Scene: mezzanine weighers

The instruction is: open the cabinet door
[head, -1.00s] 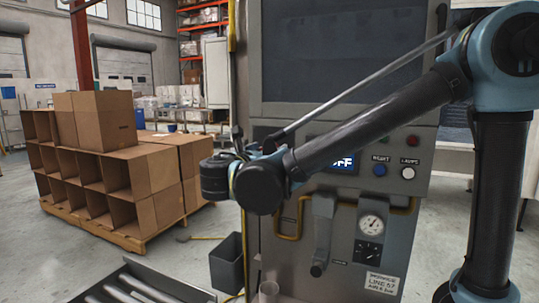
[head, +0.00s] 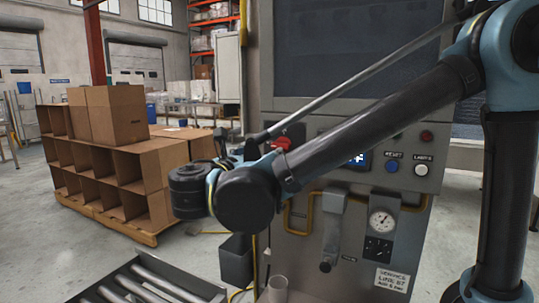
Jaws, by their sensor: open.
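A tall grey machine cabinet (head: 283,65) stands in front of me, with a large dark panel (head: 345,45) in its upper part. I cannot tell which part is its door, and no handle is clear. A lighter grey cabinet (head: 228,80) stands further back. My arm crosses in front of the machine from the right. My gripper (head: 238,144) shows only as small dark parts behind the wrist, in front of the machine's left edge. It looks open and empty, but its fingertips are largely hidden.
The machine carries a red button (head: 283,143), blue button (head: 392,165), white button (head: 421,170) and gauge (head: 382,222). A roller conveyor (head: 150,285), grey bin (head: 236,262) and cup (head: 278,290) are low in front. Cardboard boxes (head: 115,115) stand left.

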